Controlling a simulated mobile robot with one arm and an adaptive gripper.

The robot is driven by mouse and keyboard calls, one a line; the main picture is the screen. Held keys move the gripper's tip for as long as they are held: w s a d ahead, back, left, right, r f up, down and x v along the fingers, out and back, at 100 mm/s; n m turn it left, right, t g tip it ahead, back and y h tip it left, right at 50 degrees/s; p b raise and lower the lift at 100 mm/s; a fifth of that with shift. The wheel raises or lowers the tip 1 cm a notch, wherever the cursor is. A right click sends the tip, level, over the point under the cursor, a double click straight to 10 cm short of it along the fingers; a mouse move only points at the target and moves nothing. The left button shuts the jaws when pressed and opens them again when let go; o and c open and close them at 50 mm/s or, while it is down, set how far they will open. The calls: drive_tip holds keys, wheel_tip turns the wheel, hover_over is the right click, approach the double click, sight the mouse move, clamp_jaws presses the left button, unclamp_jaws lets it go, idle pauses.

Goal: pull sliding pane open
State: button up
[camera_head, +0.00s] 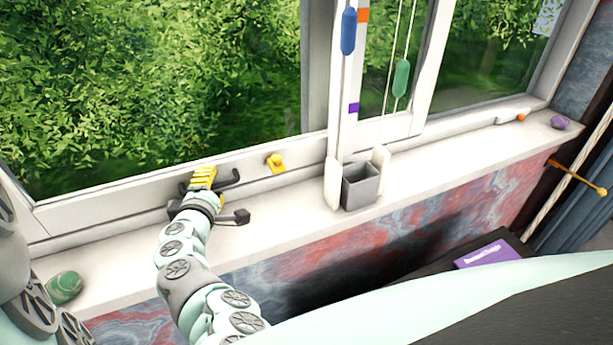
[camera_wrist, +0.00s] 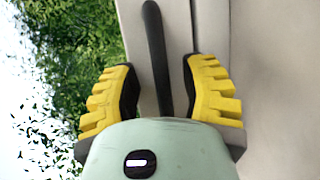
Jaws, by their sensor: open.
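The sliding pane (camera_head: 110,203) has a white frame with green foliage showing through its glass, at the left in the head view. A dark bar handle (camera_head: 229,180) sits on its lower rail. My gripper (camera_head: 203,177), with yellow fingers, is at this handle. In the wrist view the handle (camera_wrist: 157,60) runs between the two spread fingers of my gripper (camera_wrist: 160,88), with a visible gap on each side. The lower end of the handle is hidden behind my gripper's body. I cannot tell whether the pane is shifted in its track.
A yellow latch (camera_head: 276,163) is on the frame just right of the handle. A grey square cup (camera_head: 360,187) stands by the middle post. A green stone (camera_head: 64,287) and a purple stone (camera_head: 560,122) lie on the white sill (camera_head: 300,222). Blue and green cord weights hang near the post.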

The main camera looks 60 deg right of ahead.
drive_tip(key=shift+d, duration=0.15)
drive_tip(key=shift+s+f, duration=0.1)
drive_tip(key=shift+s, duration=0.05)
clamp_jaws()
drive_tip(key=shift+a, duration=0.2)
